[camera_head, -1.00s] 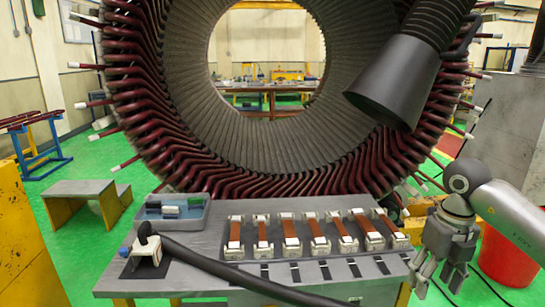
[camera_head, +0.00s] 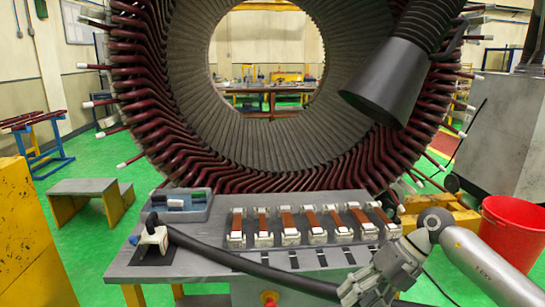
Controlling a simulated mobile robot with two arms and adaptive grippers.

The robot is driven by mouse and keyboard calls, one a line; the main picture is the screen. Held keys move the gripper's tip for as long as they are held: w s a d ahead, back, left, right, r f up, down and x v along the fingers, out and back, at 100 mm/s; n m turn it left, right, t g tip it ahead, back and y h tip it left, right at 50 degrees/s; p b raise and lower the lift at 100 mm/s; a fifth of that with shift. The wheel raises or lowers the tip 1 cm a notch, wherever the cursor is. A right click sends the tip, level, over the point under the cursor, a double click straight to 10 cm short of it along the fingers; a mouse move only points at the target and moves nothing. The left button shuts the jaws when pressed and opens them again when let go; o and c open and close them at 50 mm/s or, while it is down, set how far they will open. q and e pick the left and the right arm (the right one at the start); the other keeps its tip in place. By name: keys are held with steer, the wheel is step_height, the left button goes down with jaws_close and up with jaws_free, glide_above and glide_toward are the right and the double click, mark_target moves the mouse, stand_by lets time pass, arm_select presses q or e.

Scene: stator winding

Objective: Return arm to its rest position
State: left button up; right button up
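My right arm comes in from the lower right. Its grey gripper (camera_head: 362,294) is at the front right of the grey worktable (camera_head: 195,262), tilted, with the fingers pointing down and to the left. The fingers look apart and I see nothing between them, though the tips are close to the bottom edge of the view. My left gripper is not in view.
Several copper-coloured strips in white holders (camera_head: 287,222) stand in a row on the table. A black hose (camera_head: 230,266) runs from a white tool (camera_head: 153,237) toward my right gripper. A blue-grey tray (camera_head: 182,205), the large stator (camera_head: 260,182), a dark nozzle (camera_head: 383,88) and a red bucket (camera_head: 508,232) surround it.

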steer(key=w+a+f+m+t+y, duration=0.35)
steer(key=a+f+m+y, duration=0.2)
steer(key=a+y, duration=0.2)
steer(key=w+f+m+t, duration=0.3)
steer(key=f+m+t, duration=0.2)
steer(key=f+m, duration=0.25)
steer(key=s+d+f+m+t+h, duration=0.2)
steer(key=d+f+m+h, duration=0.15)
steer(key=f, duration=0.45)
steer(key=s+d+f+m+t+h, duration=0.1)
steer(key=s+d+f+m+h, duration=0.15)
steer(key=f+m, duration=0.4)
steer(key=s+d+f+m+t+h, duration=0.2)
steer(key=d+f+h, duration=0.1)
steer(key=f, duration=0.6)
steer(key=s+d+f+m+g+h, duration=0.2)
steer(key=s+f+m, duration=0.1)
steer(key=s+f, duration=0.55)
steer(key=s+d+f+m+g+h, duration=0.2)
steer(key=s+f+m+g+h, duration=0.1)
steer(key=s+f, duration=0.6)
steer(key=s+f+m+g, duration=0.2)
steer(key=s+f+g, duration=0.1)
steer(key=s, duration=1.1)
steer(key=s+f+m+g, duration=0.1)
steer(key=s+f+g, duration=0.2)
steer(key=s, duration=1.2)
steer(key=shift+a+f+m+g+h, duration=0.35)
steer(key=shift+a+f+m+h, duration=0.1)
steer(key=shift+f, duration=0.3)
